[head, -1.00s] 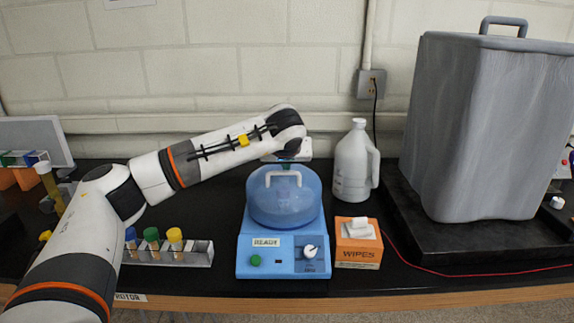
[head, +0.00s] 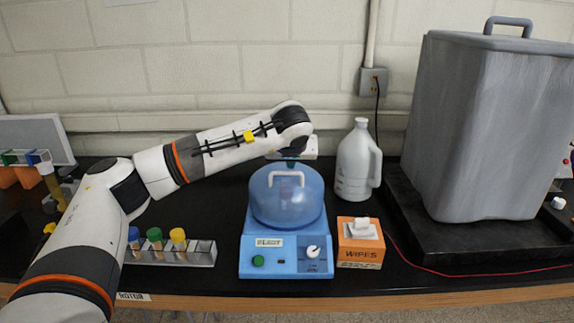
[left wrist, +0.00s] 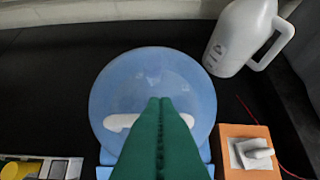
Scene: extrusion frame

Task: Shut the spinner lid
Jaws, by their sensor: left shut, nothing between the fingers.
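The blue spinner (head: 287,262) stands on the black bench, with a green button, a white knob and a small label on its front. Its translucent blue domed lid (head: 287,205), with a white handle (head: 287,176), looks down over the bowl. Whether it is fully seated I cannot tell. My left gripper (head: 291,162) is above the back part of the lid, mostly hidden by its own wrist. In the left wrist view its green fingers (left wrist: 160,101) are shut and empty, in front of the lid (left wrist: 112,90), hiding the handle's middle. Contact cannot be made out. My right gripper is not in view.
An orange wipes box (head: 360,253) stands close right of the spinner, and a white jug (head: 355,165) behind it. A tube rack (head: 200,253) with coloured caps is at left. A large grey covered box (head: 480,130) fills the right.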

